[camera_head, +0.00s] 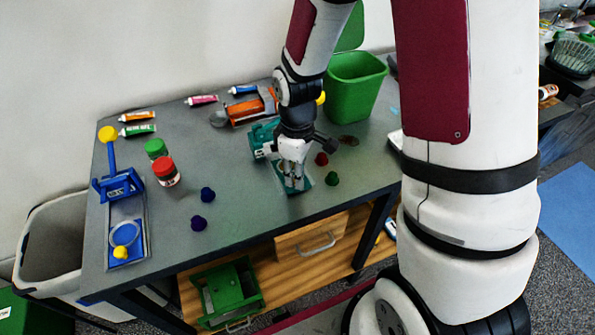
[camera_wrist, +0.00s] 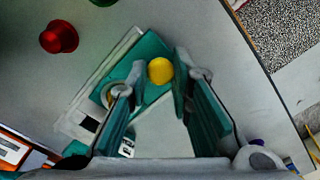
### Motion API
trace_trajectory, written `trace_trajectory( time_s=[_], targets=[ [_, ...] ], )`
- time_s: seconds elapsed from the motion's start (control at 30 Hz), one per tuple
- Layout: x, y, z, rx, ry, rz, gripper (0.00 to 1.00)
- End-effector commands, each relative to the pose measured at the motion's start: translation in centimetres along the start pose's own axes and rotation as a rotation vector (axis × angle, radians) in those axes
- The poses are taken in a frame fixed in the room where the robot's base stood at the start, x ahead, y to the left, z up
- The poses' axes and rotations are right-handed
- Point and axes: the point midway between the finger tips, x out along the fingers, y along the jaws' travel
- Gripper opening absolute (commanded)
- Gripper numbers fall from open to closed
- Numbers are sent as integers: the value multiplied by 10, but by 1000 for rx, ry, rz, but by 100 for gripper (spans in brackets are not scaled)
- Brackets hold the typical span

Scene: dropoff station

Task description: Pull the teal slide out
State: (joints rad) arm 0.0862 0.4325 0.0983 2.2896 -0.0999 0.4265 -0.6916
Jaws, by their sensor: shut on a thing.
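The teal device (camera_head: 263,139) stands on the grey table, partly hidden behind my arm. Its teal slide (camera_head: 306,183) lies under my gripper (camera_head: 293,184), which points down at the slide's front end. In the wrist view the slide (camera_wrist: 148,48) shows with a pale frame along its side and a yellow knob (camera_wrist: 160,71). The knob sits between my two fingertips, and my gripper is shut on it. How far the slide stands out of the device is partly hidden by my gripper.
A red piece (camera_head: 321,159) and a green piece (camera_head: 332,179) lie close right of my gripper. Blue pieces (camera_head: 208,194) lie to the left. An orange device (camera_head: 252,109) and a green bin (camera_head: 354,88) stand behind. The table's front edge (camera_head: 262,229) is near.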

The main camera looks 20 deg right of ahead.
Motion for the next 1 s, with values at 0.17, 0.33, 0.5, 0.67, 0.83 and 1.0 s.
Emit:
trace_trajectory(
  time_s=[0.17,0.33,0.5,0.67,0.83,1.0],
  targets=[
    [0,0,0,0,0,0,0],
    [0,-1,0,0,-2,-3,0],
    [0,-1,0,0,-1,-2,41],
    [0,0,0,0,0,0,41],
    [-5,1,-1,1,3,3,41],
    [-28,2,-1,0,5,5,41]
  ],
)
